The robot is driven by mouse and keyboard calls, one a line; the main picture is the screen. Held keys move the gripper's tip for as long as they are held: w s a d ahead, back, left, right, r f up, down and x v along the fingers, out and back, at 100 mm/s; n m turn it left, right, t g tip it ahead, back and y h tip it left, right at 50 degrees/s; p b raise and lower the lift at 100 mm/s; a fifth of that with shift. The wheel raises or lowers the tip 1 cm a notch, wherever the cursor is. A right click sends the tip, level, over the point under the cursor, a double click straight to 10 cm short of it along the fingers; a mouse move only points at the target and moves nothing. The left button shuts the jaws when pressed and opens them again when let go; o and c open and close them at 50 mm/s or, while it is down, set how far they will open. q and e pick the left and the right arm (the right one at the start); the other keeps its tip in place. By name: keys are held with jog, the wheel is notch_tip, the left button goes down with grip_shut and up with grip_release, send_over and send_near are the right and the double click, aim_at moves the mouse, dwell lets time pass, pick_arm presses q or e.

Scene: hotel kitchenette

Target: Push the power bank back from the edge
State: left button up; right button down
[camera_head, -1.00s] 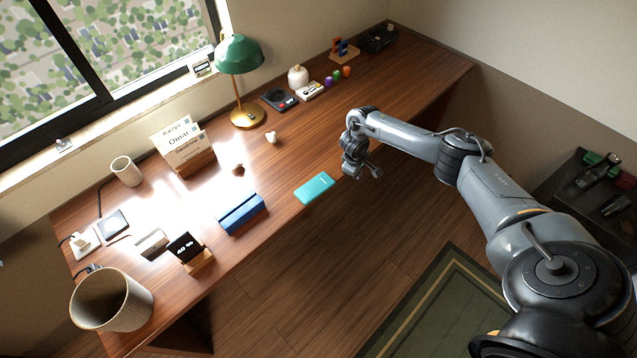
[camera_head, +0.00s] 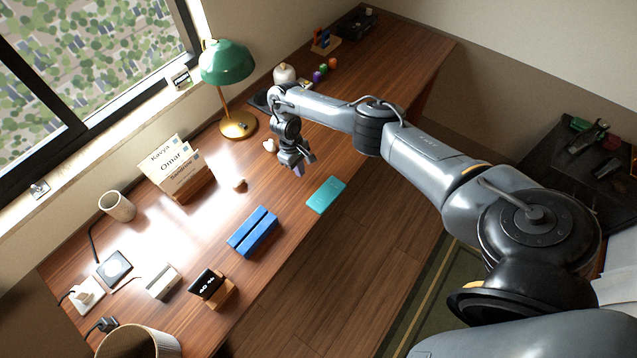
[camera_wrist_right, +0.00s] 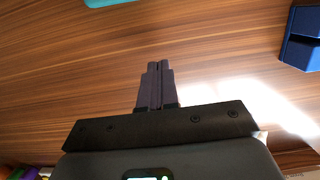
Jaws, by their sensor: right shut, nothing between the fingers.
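The power bank, a flat teal slab (camera_head: 326,194), lies at the front edge of the wooden desk (camera_head: 290,222). I cannot tell how far it overhangs. Its side also shows at the top of the right wrist view (camera_wrist_right: 108,2). My right gripper (camera_head: 298,168) hangs over the desk, behind and slightly left of the power bank, apart from it. In the right wrist view its fingers (camera_wrist_right: 155,85) are together, pointing at bare wood, with nothing between them. My left gripper is not in view.
A blue slotted block (camera_head: 253,232) lies left of the power bank. A small pale object (camera_head: 269,145) and a green lamp (camera_head: 228,65) stand behind. A sign holder (camera_head: 178,170), cup (camera_head: 117,206) and small stand (camera_head: 212,288) are farther left. Wood between power bank and gripper is clear.

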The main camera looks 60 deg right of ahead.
aim_at(333, 196)
jog(key=s+p, duration=0.1)
jog(key=s, duration=0.2)
jog(key=shift+s+f, duration=0.1)
jog(key=s, duration=0.6)
jog(key=s+a, duration=0.1)
jog(key=s, duration=0.2)
jog(key=shift+s+p, duration=0.2)
jog(key=shift+p, duration=0.2)
jog(key=shift+s+f, duration=0.1)
jog(key=shift+f, duration=0.6)
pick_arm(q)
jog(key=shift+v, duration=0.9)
pick_arm(e)
jog(key=shift+f, duration=0.2)
